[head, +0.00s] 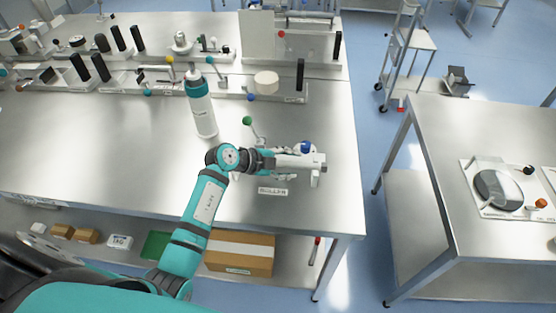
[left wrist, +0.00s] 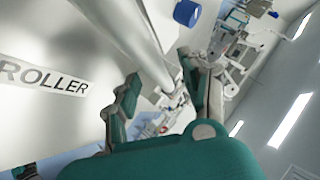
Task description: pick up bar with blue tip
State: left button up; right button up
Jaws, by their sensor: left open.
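A white roller device (head: 300,161) stands on the steel table with a blue knob (head: 306,147) on top. A blue cylindrical tip (left wrist: 187,12) shows at the top of the left wrist view. Another small blue ball (head: 250,97) lies farther back; I cannot tell which blue end belongs to the bar. My left gripper (head: 268,160) is at the left end of the device. In the left wrist view its fingers (left wrist: 157,72) are apart, with a pale metal cylinder (left wrist: 135,40) running past and partly behind them. Nothing is clearly held. My right gripper is not in view.
A white bottle with a teal top (head: 201,108) stands behind my left arm. A rod with a green ball (head: 247,121) is just behind the gripper. A label (head: 272,190) lies in front of the device. The left table area (head: 90,150) is clear.

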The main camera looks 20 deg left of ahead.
pick_arm(q)
jog(key=shift+w+d+f, duration=0.2)
jog(key=shift+d+f, duration=0.05)
jog(key=shift+a, duration=0.1)
jog(key=shift+c, duration=0.4)
grip_shut()
jog(key=shift+r, duration=0.15)
